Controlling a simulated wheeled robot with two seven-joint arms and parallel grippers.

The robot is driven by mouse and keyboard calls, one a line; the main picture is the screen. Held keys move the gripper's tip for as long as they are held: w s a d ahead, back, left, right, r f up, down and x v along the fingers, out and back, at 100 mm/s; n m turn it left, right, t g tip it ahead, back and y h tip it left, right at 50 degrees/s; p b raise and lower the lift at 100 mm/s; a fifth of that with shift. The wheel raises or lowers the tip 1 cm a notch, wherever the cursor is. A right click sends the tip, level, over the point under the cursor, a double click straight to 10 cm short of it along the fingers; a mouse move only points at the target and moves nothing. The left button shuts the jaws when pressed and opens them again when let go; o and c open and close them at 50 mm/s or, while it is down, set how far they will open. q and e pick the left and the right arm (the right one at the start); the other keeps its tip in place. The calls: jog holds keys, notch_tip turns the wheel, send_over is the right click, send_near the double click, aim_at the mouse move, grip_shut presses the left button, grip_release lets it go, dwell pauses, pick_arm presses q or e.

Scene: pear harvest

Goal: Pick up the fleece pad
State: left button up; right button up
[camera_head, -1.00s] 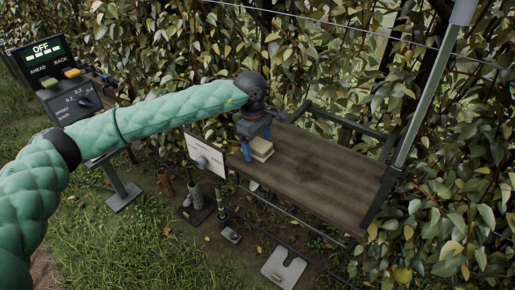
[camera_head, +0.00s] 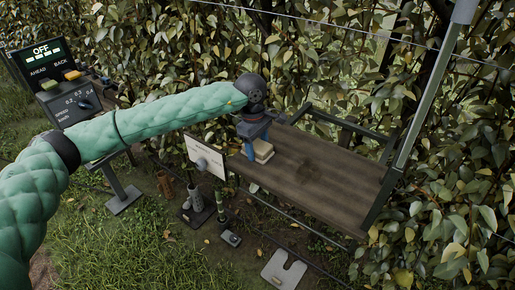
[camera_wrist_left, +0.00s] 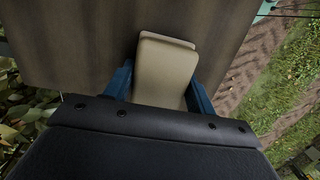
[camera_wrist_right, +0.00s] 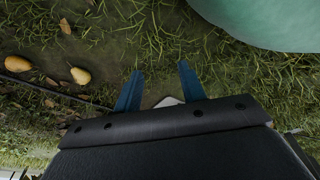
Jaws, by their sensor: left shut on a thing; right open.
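The fleece pad (camera_head: 263,151) is a cream block on the left end of the brown wooden shelf (camera_head: 320,180). It looks like stacked layers. My left gripper (camera_head: 250,158) reaches down over the shelf's left end, with its blue fingers at the pad. In the left wrist view the pad (camera_wrist_left: 165,70) lies between the two blue fingers, and the gripper is shut on it. The pad still appears at the shelf surface; whether it is clear of the boards I cannot tell. My right gripper (camera_wrist_right: 158,88) is open and empty above grassy ground, seen only in its own wrist view.
A white sign (camera_head: 206,155) hangs by the shelf's left end. A control panel (camera_head: 45,65) reading OFF stands at the far left. Several small stands and tubes are on the ground below. Two pears (camera_wrist_right: 80,75) lie on the ground. The shelf's right part is clear.

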aim_at(259, 144)
pick_arm(q)
jog(key=shift+r, duration=0.1)
pick_arm(e)
jog(key=shift+r, duration=0.2)
pick_arm(q)
jog(key=shift+r+p, duration=0.2)
jog(key=shift+p, duration=0.55)
jog(key=shift+r+b, duration=0.15)
jog(key=shift+b, duration=0.3)
notch_tip(259, 144, up, 3)
jog(key=shift+r+b, duration=0.1)
jog(key=shift+b, duration=1.1)
jog(key=s+d+r+b, duration=0.5)
jog(key=s+d+r, duration=0.2)
jog(key=s+d, duration=0.1)
jog(key=shift+s+r, duration=0.15)
jog(key=shift+s, duration=0.05)
pick_arm(e)
jog(key=w+a+r, duration=0.3)
jog(key=r, duration=0.7)
jog(key=w+a+r+g, duration=0.1)
jog(key=w+a+r, duration=0.2)
jog(key=r, duration=0.8)
jog(key=shift+w+y, duration=0.3)
jog(key=shift+w, duration=0.15)
jog(key=shift+a+f, duration=0.1)
